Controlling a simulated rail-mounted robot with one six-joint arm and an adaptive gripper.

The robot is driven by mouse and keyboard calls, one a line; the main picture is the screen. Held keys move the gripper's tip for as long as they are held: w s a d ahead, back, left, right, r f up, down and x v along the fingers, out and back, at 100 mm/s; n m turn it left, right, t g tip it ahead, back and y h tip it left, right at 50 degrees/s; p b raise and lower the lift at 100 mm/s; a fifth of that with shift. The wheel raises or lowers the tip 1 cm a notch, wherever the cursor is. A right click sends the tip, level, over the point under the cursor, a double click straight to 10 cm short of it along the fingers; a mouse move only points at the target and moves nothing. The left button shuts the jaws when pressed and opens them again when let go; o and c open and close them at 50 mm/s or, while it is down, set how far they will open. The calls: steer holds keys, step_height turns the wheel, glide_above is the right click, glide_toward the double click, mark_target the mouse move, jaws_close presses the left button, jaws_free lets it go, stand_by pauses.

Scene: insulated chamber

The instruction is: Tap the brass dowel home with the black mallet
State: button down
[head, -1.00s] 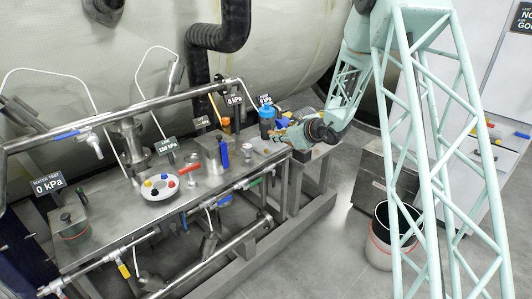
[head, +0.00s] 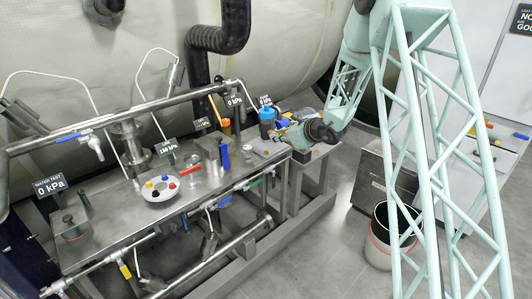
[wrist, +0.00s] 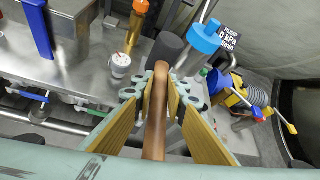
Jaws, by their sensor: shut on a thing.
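My gripper (wrist: 159,95) is shut on the brown handle of the black mallet (wrist: 155,120), which runs between the tan finger pads in the wrist view. The mallet's dark head (wrist: 168,50) lies beyond the fingertips, near a blue-capped cylinder (wrist: 203,38). In the head view my gripper (head: 287,137) is low over the right end of the steel bench, and the mallet cannot be clearly made out there. I cannot pick out the brass dowel for certain in either view.
The steel bench (head: 115,220) carries a white dish (head: 160,188) of coloured pieces, a steel box (head: 210,152) with a blue handle, and a blue-capped bottle (head: 267,118). A long pipe rail (head: 100,122) runs above it. A bucket (head: 385,245) stands on the floor.

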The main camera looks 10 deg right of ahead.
steer(key=shift+w, duration=0.1)
steer(key=shift+r, duration=1.45)
steer(key=c, duration=3.3)
jaws_free()
steer(key=shift+c, duration=0.2)
jaws_close()
